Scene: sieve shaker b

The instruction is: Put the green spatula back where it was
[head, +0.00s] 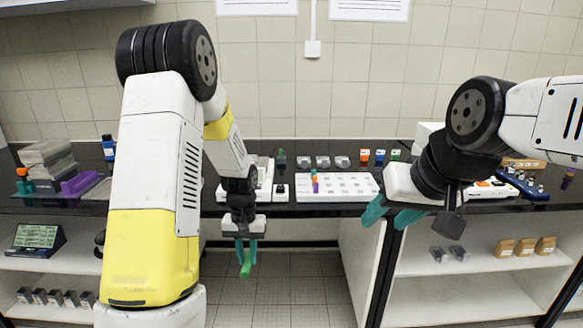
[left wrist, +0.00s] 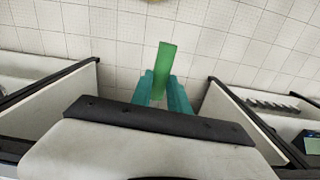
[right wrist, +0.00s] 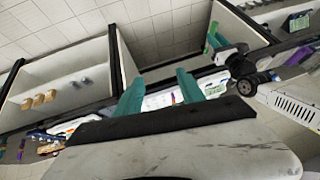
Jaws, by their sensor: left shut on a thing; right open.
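The green spatula (left wrist: 164,75) is held between the teal fingers of my left gripper (left wrist: 163,92). In the head view my left gripper (head: 246,250) hangs in front of the bench, over the gap between the two shelf units, with the green spatula (head: 245,268) pointing down. The spatula's gripped part is hidden by the fingers. My right gripper (head: 392,216) is open and empty at the bench's front edge, right of the gap; its spread fingers also show in the right wrist view (right wrist: 158,92).
A white tray (head: 360,181) with small items lies mid-bench. A purple rack (head: 81,183) and stacked clear boxes (head: 46,160) stand at the left. Several coloured bottles (head: 380,155) stand at the back. Open shelves (head: 460,290) lie below the dark bench top.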

